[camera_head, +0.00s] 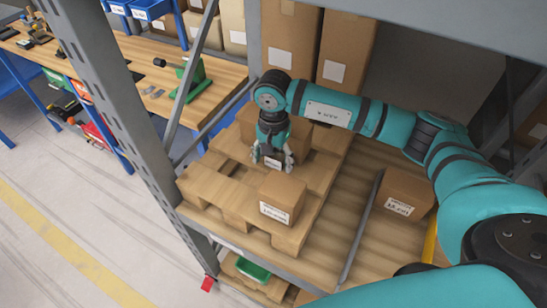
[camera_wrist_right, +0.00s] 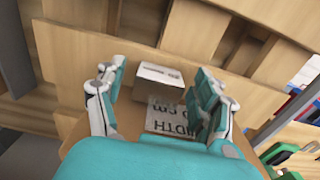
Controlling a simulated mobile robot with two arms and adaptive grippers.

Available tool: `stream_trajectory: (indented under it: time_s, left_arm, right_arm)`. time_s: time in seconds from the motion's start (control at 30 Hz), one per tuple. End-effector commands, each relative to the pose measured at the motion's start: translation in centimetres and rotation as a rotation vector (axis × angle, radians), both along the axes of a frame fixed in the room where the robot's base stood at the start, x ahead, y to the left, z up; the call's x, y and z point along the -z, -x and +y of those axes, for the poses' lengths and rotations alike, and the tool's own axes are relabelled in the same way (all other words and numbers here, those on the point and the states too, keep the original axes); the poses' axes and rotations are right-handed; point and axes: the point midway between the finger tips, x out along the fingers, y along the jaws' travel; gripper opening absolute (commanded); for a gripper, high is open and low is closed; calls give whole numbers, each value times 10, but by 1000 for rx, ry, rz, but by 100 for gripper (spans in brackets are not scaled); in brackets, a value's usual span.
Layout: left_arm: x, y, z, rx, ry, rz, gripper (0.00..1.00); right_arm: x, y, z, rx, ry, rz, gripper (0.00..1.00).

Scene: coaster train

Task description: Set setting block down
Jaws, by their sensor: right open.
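My right gripper (camera_head: 272,160) is open, low over a wooden pallet (camera_head: 205,188) on the rack shelf. A small block with a white label (camera_head: 273,163) shows at its fingers in the head view. In the right wrist view, the open fingers of my right gripper (camera_wrist_right: 161,95) stand either side of a brown surface with a printed label (camera_wrist_right: 165,117); a small box with a pale face (camera_wrist_right: 160,75) lies just beyond. I cannot tell which of these is the setting block, or whether a finger touches it. My left gripper is not in view.
A cardboard box (camera_head: 283,198) stands on the pallet's near part, in front of the gripper. Another box (camera_head: 404,194) stands on the shelf to the right. A grey rack post (camera_head: 110,85) rises at the left. A workbench (camera_head: 150,75) stands beyond it.

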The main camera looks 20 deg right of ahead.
Motion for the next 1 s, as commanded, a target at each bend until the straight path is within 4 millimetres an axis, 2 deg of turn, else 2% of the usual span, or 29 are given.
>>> stream_trajectory:
  time_s: [0.17, 0.3, 0.53, 0.7, 1.0]
  left_arm:
    - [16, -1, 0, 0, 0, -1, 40]
    - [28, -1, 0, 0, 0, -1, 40]
    - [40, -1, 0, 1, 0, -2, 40]
    - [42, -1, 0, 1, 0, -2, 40]
    - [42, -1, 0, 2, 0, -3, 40]
  right_arm:
    - [-29, -2, 0, 0, -2, -10, 70]
    - [-61, -2, 0, 0, -1, -9, 70]
    - [-103, -1, 0, 0, -1, -6, 70]
    - [-117, -1, 0, 0, -1, -3, 70]
    - [-120, 0, 0, 0, -1, -2, 70]
